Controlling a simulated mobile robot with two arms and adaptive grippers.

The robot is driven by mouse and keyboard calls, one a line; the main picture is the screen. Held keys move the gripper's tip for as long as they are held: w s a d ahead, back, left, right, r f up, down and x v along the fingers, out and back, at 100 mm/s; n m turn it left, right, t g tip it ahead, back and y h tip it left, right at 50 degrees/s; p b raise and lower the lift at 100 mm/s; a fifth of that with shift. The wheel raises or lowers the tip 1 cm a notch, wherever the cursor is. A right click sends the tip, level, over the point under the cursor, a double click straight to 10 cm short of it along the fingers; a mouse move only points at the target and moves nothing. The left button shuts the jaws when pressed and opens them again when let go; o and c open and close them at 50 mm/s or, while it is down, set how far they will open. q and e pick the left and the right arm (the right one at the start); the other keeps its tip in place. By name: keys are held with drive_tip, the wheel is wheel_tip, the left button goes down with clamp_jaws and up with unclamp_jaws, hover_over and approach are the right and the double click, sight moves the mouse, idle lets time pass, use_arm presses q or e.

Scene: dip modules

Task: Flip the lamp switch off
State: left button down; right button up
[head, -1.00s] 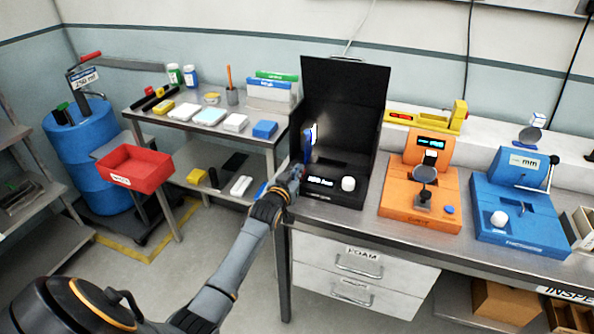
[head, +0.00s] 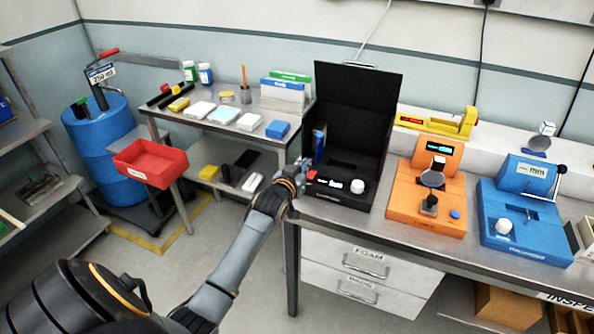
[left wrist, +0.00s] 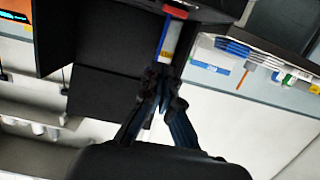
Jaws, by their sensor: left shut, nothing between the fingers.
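The black lamp box (head: 352,115) with its tall back panel stands on the bench, and its inside is dark. A blue upright piece (head: 319,145) stands at its left inner side. My left gripper (head: 308,176) is at the box's front left corner, beside a small red part (head: 312,174). In the left wrist view the left gripper's fingers (left wrist: 160,75) are together, close to the dark box; the exact switch is hidden or too small to tell. My right gripper is not in view.
An orange device (head: 428,185) and a blue device (head: 525,215) stand to the right on the bench. A red bin (head: 150,163) and a blue drum (head: 97,140) are farther left.

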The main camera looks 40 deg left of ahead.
use_arm(q)
drive_tip(key=v, duration=0.3)
drive_tip(key=r+v, duration=0.1)
drive_tip(key=v, duration=0.1)
drive_tip(key=shift+s+d+r+b, duration=0.1)
drive_tip(key=shift+s+b, duration=0.15)
drive_tip(key=shift+b, duration=0.1)
